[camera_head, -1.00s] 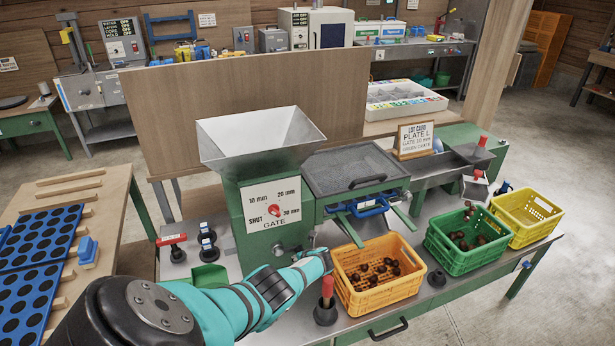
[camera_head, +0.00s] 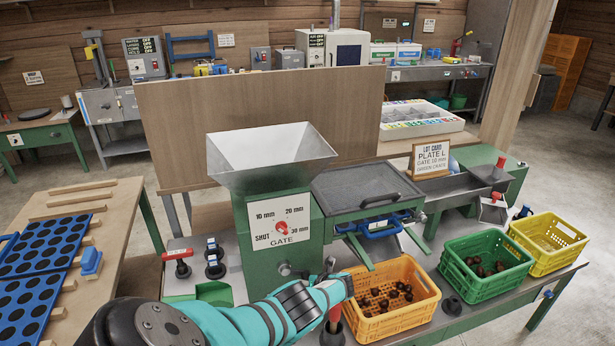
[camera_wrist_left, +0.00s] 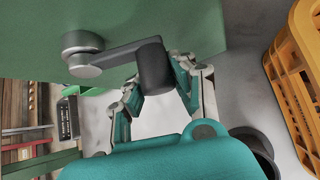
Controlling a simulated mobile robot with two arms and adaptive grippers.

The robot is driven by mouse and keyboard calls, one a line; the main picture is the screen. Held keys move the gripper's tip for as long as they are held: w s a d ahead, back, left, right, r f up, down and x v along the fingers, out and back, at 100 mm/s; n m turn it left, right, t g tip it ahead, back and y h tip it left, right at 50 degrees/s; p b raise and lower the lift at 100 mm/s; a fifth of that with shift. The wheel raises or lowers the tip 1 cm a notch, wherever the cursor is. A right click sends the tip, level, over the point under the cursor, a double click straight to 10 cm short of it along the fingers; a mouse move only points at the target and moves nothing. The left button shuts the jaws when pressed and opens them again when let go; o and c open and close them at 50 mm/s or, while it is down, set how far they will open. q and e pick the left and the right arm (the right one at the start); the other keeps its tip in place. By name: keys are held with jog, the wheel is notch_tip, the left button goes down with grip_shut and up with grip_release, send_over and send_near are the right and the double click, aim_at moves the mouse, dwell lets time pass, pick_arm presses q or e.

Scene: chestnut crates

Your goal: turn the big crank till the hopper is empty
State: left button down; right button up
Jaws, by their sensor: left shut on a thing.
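The hopper (camera_head: 270,152) is a grey metal funnel on a green machine. Its far inner walls look bare; its bottom is hidden. The big crank (camera_wrist_left: 112,56) shows in the left wrist view, with a round metal hub on the green housing and a dark grip (camera_wrist_left: 153,66). My left gripper (camera_wrist_left: 160,88) is shut on that grip, its fingers around it. In the head view my teal left gripper (camera_head: 338,280) reaches the machine's front, and it mostly hides the crank. My right gripper is not in view.
An orange crate (camera_head: 392,325) with several chestnuts stands close right of my left gripper. A green crate (camera_head: 488,287) holds several too; a yellow crate (camera_head: 548,262) is beyond. A red-handled tool (camera_head: 334,322) stands nearby. A gate dial (camera_head: 281,228) and lot card (camera_head: 432,158) face me.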

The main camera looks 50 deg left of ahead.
pick_arm(q)
jog(key=shift+s+a, duration=0.1)
dwell(0.4)
jog(key=c, duration=1)
grip_release()
jog(key=shift+r, duration=0.1)
jog(key=v, duration=1.2)
